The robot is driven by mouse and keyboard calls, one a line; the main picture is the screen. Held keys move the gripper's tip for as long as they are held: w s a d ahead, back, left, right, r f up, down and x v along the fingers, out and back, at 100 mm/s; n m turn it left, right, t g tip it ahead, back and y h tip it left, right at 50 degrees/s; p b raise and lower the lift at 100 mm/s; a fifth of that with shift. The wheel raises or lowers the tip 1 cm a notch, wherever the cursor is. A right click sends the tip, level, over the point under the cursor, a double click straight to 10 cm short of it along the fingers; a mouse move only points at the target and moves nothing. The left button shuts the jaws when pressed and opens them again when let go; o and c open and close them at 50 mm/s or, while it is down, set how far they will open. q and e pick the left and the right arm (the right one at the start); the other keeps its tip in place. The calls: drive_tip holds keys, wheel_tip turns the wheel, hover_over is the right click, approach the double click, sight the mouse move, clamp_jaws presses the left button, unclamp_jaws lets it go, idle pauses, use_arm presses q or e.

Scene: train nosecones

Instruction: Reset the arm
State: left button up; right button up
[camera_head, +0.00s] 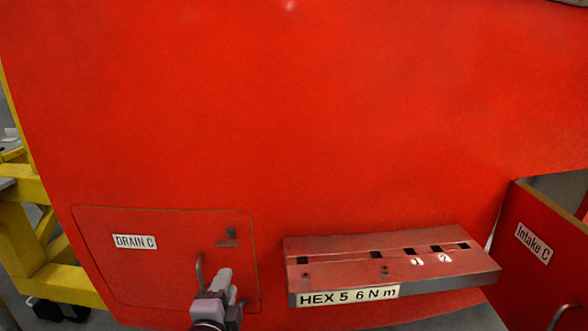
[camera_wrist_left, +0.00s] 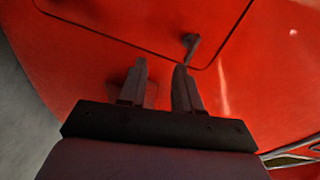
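My left gripper (camera_head: 224,277) is at the lower left of the head view, in front of the lower right part of the red DRAIN C panel (camera_head: 150,275). In the left wrist view, the two fingers of my left gripper (camera_wrist_left: 160,63) stand apart with nothing between them. My right gripper is not in view.
A red tool ledge (camera_head: 390,268) labelled "HEX 5 6 N m", with several square slots, juts out right of the gripper. A red Intake C panel (camera_head: 540,255) with a handle stands at the right edge. Yellow framework (camera_head: 25,235) stands at the left.

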use_arm(q)
drive_tip(key=s+a+f+n+g+h, duration=0.1)
drive_tip(key=s+f+n+g, duration=0.2)
drive_tip(key=s+f+n, duration=0.4)
drive_tip(key=s+a+f+n+g+h, duration=0.1)
drive_tip(key=s+a+f+n+g, duration=0.1)
drive_tip(key=s+f+n, duration=0.5)
drive_tip(key=s+f+g, duration=0.1)
drive_tip(key=s+f, duration=0.4)
drive_tip(key=s, duration=0.5)
drive_tip(key=shift+s+a+g, duration=0.3)
